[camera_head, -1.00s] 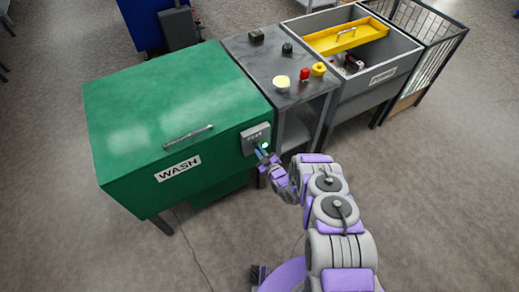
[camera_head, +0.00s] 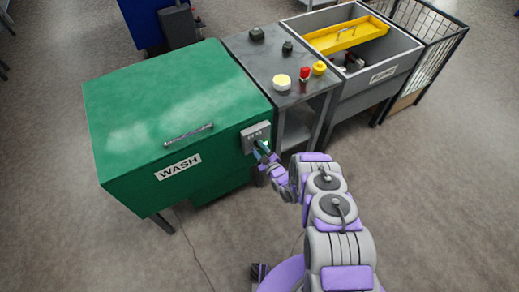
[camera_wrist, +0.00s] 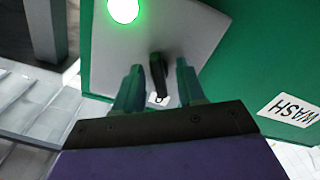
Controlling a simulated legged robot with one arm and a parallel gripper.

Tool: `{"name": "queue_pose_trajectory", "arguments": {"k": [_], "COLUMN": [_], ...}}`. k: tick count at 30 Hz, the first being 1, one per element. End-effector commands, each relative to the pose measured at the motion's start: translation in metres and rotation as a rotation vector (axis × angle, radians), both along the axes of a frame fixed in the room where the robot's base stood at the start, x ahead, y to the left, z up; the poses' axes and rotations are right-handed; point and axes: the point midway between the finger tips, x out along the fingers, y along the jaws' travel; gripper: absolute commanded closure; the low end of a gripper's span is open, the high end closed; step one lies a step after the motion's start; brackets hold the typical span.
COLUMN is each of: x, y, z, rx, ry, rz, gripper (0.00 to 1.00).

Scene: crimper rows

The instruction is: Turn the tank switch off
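The green wash tank (camera_head: 150,110) carries a WASH label and a grey switch panel (camera_head: 256,131) on its right side. In the wrist view the panel (camera_wrist: 190,35) shows a lit green lamp (camera_wrist: 123,9) and a black switch lever (camera_wrist: 157,68). My gripper (camera_wrist: 158,82) is open, with one finger on each side of the lever. Gaps show between the lever and both fingers. In the head view my gripper (camera_head: 263,150) is at the lower right of the panel and hides the switch.
The floor in front is clear.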

Motion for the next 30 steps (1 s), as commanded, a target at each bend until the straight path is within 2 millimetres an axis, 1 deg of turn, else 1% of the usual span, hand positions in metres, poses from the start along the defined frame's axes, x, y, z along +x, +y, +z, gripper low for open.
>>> {"name": "queue_pose_trajectory", "arguments": {"k": [7, 11, 14, 24, 30], "x": [-0.002, -0.013, -0.029, -0.091, -0.123], "y": [-0.002, -0.010, -0.021, -0.064, -0.084], "z": [0.000, 0.000, 0.000, -0.002, -0.002], "rx": [0.000, -0.002, 0.000, -0.001, 0.001], "ry": [0.001, 0.003, 0.006, 0.005, 0.004], "rz": [-0.001, -0.001, -0.003, -0.005, -0.005], "gripper": [0.61, 0.61, 0.61, 0.61, 0.61]}}
